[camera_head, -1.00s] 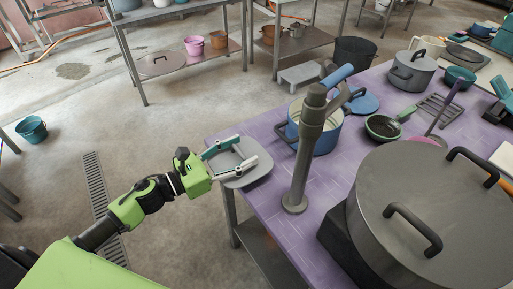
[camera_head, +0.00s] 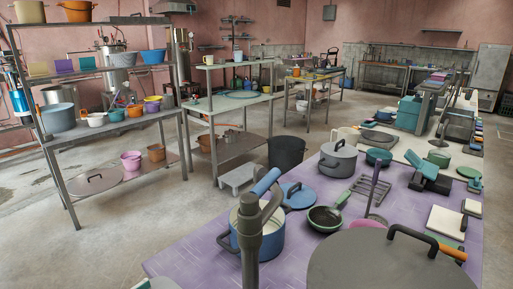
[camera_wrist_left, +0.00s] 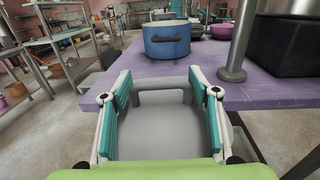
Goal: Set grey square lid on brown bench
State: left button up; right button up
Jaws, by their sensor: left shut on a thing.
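The grey square lid (camera_wrist_left: 178,130) is between the fingers of my left gripper (camera_wrist_left: 160,78) in the left wrist view. The fingers are shut on it, and it sits at the edge of the purple-topped table (camera_wrist_left: 265,92); I cannot tell whether it touches the table. In the head view only the tips of my left gripper (camera_head: 156,284) show at the bottom edge. A bench with a brownish top (camera_head: 318,75) stands far back in the head view; I cannot tell for sure that it is the brown bench. My right gripper is not in view.
A blue pot (camera_head: 262,237), a green-rimmed pan (camera_head: 325,218) and a large grey pot lid (camera_head: 385,265) crowd the purple table. A grey post (camera_head: 249,240) rises near its edge. Shelves (camera_head: 110,130) stand at left, with open floor (camera_head: 130,235) before them.

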pick_arm(q)
jog(key=d+y, duration=0.1)
jog(key=d+n+t+y, duration=0.1)
jog(key=d, duration=0.1)
jog(key=w+d+n+y, duration=0.1)
jog(key=shift+d+r+t, duration=0.15)
jog(key=shift+d+t, duration=0.15)
jog(key=shift+d, duration=0.1)
jog(key=r+n+y, duration=0.1)
jog(key=d+r+n+t+y, duration=0.1)
jog(key=y, duration=0.1)
jog(key=d+r+n+y, duration=0.1)
jog(key=y, duration=0.1)
jog(key=shift+s+d+r+n, duration=0.2)
jog(key=shift+s+r+n, duration=0.05)
jog(key=shift+n, duration=0.05)
jog(key=shift+s+r+n+y, duration=0.4)
jog(key=shift+r+n+y, duration=0.2)
jog(key=shift+r+y, duration=0.3)
